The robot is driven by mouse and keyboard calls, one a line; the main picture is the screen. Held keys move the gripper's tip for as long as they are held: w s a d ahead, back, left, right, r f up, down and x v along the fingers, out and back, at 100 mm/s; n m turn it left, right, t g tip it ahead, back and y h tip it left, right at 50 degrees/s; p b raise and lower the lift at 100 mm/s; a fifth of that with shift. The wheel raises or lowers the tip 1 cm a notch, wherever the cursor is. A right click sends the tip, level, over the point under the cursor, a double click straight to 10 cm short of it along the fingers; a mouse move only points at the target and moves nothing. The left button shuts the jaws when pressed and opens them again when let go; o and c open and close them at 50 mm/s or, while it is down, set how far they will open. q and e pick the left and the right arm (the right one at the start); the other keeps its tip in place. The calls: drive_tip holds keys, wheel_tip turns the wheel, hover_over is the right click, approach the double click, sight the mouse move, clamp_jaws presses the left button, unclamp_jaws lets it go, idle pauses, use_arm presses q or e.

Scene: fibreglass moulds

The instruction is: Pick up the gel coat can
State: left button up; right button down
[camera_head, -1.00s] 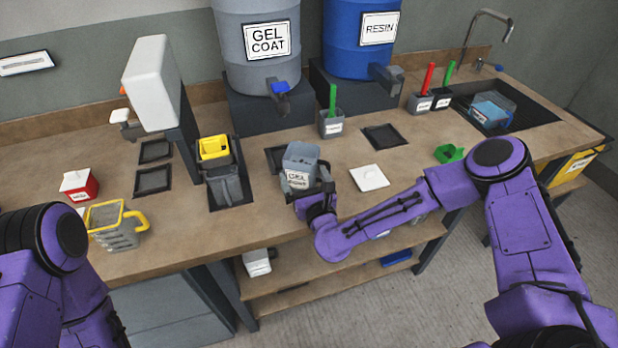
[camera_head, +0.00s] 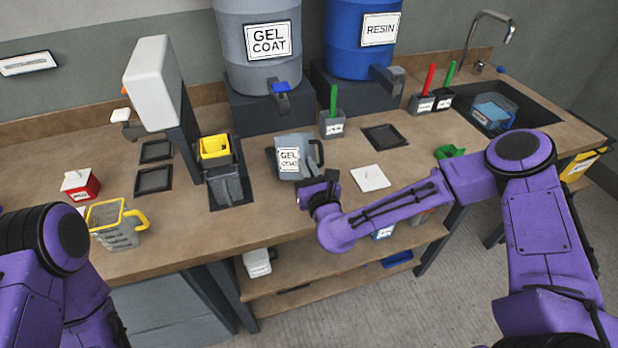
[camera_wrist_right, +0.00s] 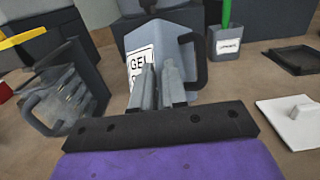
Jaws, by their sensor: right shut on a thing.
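The gel coat can (camera_head: 289,160) is a grey jug with a white GEL COAT label and a dark handle on its right side. It is near the middle of the bench, in front of the grey gel coat drum, and looks upright. My right gripper (camera_head: 318,187) is at the can's front right and is shut on it. In the right wrist view, my fingers (camera_wrist_right: 160,86) lie against the can (camera_wrist_right: 168,42), between label and handle. I cannot tell whether the can's base touches the bench. My left gripper is out of view; only part of that arm shows.
A grey drum (camera_head: 240,75) and a blue resin drum (camera_head: 352,45) stand behind. A white lid (camera_head: 370,178) lies to the right. A yellow-handled jug (camera_head: 115,235) and a red box (camera_head: 80,185) stand left.

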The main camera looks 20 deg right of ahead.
drive_tip(key=s+d+r+p, duration=0.1)
drive_tip(key=s+r+p, duration=0.7)
drive_tip(key=s, duration=0.5)
drive_tip(key=shift+r, duration=0.3)
drive_tip(key=shift+s, duration=0.1)
drive_tip(key=shift+c, duration=1.9)
unclamp_jaws()
